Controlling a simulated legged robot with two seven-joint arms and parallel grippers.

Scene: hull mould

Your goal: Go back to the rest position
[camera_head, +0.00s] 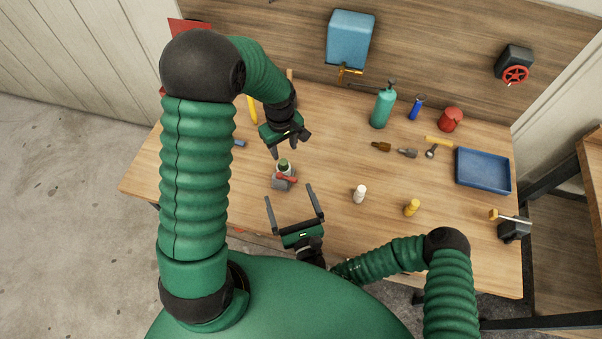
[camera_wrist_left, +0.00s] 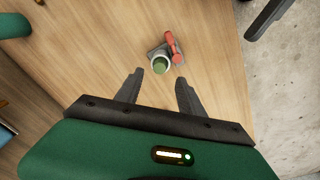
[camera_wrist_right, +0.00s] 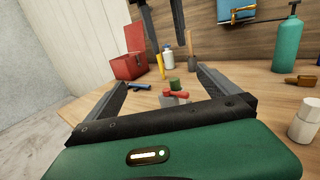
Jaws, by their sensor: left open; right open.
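A small grey block with a red lever and a white ring with a green top (camera_head: 283,170) stands on the workbench (camera_head: 335,150). It also shows in the left wrist view (camera_wrist_left: 160,62) and in the right wrist view (camera_wrist_right: 175,88). My left gripper (camera_head: 288,150) is open and empty, above and just behind this piece, fingers pointing down. My right gripper (camera_head: 288,193) is open and empty, in front of the piece near the bench's front edge, fingers pointing at it. Neither gripper visibly touches anything.
A white bottle (camera_head: 360,194) and a yellow one (camera_head: 411,207) stand right of my right gripper. Behind are a green cylinder (camera_head: 382,109), a blue can (camera_head: 415,107), a red container (camera_head: 450,119) and tools. A blue tray (camera_head: 483,171) and a vise (camera_head: 514,229) are at the right.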

